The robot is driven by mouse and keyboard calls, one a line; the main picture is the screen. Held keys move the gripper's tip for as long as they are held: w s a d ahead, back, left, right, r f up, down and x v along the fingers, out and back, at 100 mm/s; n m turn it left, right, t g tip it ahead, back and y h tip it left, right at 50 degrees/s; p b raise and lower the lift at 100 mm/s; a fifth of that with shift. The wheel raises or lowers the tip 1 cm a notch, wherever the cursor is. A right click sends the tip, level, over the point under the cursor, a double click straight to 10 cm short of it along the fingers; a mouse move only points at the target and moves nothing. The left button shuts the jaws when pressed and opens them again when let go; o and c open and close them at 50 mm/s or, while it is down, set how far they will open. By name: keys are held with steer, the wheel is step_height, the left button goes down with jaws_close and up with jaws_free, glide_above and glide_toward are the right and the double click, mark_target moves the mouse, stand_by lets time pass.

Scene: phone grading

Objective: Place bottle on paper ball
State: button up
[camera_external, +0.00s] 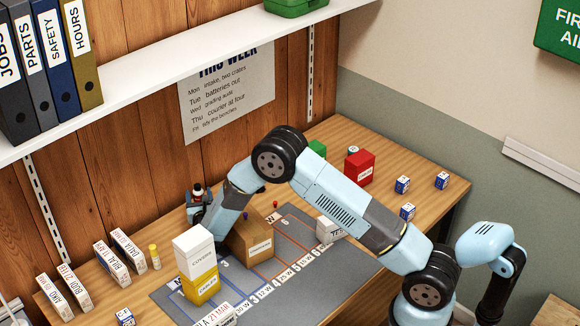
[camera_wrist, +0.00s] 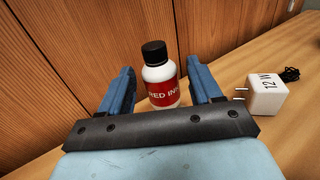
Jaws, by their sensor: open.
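A small bottle with a black cap and a red label reading "RED INK" (camera_wrist: 160,84) stands upright near the wooden wall. In the external view the bottle (camera_external: 198,189) shows only partly behind my gripper. My gripper (camera_external: 200,208) is open at the back of the table. In the wrist view the two blue fingers of my gripper (camera_wrist: 160,74) stand left and right of the bottle, with gaps visible on both sides. I cannot tell how far the bottle lies between them. I do not see a paper ball in either view.
A white 12 W charger (camera_wrist: 268,97) lies right of the bottle. A brown box (camera_external: 255,245) and a white box (camera_external: 194,250) stacked on a yellow box (camera_external: 200,288) stand close to my arm. A grey mat (camera_external: 335,278) has some bare room. A shelf (camera_external: 180,65) runs above.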

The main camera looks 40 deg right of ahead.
mark_target(198, 188)
steer(key=s+a, duration=0.1)
steer(key=s+r, duration=0.1)
steer(key=shift+s+a, duration=0.3)
steer(key=shift+a, duration=0.05)
step_height(198, 188, up, 5)
steer(key=shift+r, duration=0.1)
steer(key=shift+d+r, duration=0.2)
steer(key=shift+r, duration=0.35)
